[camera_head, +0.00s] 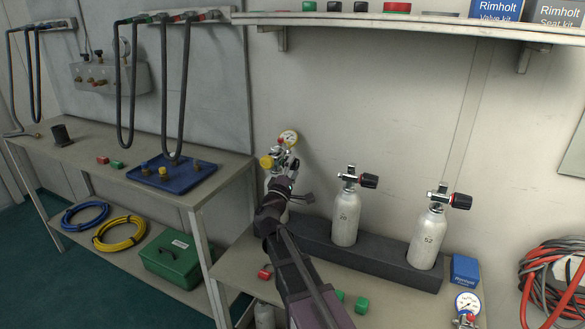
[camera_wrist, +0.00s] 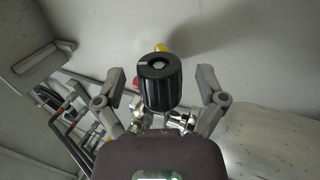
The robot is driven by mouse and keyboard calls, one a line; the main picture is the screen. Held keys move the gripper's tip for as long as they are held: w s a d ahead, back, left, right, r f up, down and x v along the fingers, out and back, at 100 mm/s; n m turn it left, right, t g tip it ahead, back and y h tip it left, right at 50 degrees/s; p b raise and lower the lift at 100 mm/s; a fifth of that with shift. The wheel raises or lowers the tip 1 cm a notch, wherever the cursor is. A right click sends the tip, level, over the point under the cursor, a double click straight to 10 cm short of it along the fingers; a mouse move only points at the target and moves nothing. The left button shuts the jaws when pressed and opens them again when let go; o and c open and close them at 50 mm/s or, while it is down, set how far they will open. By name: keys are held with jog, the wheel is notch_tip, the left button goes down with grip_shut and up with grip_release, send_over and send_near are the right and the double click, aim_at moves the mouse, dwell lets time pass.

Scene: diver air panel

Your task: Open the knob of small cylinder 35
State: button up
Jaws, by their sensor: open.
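In the head view a grey cylinder (camera_head: 271,182) stands at the left end of the rack, mostly hidden by my arm, its number not visible. It carries a yellow knob (camera_head: 266,162) and a round gauge (camera_head: 289,137). My gripper (camera_head: 288,183) is at this cylinder's valve. In the wrist view a black ribbed knob (camera_wrist: 160,82) with a pale mark shows between the two fingers of my open gripper (camera_wrist: 158,77). Gaps show on both sides, so the fingers do not appear to touch it. I cannot read 35 on any cylinder.
A middle cylinder (camera_head: 345,218), its number unclear, and a cylinder marked 52 (camera_head: 427,240) stand in the dark rack (camera_head: 385,264), both with black knobs. A shelf (camera_head: 420,25) hangs above. A blue box (camera_head: 465,269) and gauge (camera_head: 467,303) are at right.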

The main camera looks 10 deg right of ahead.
jog(key=shift+r+g+y+p, duration=0.3)
jog(key=shift+g+p, duration=0.1)
jog(key=shift+p, duration=0.75)
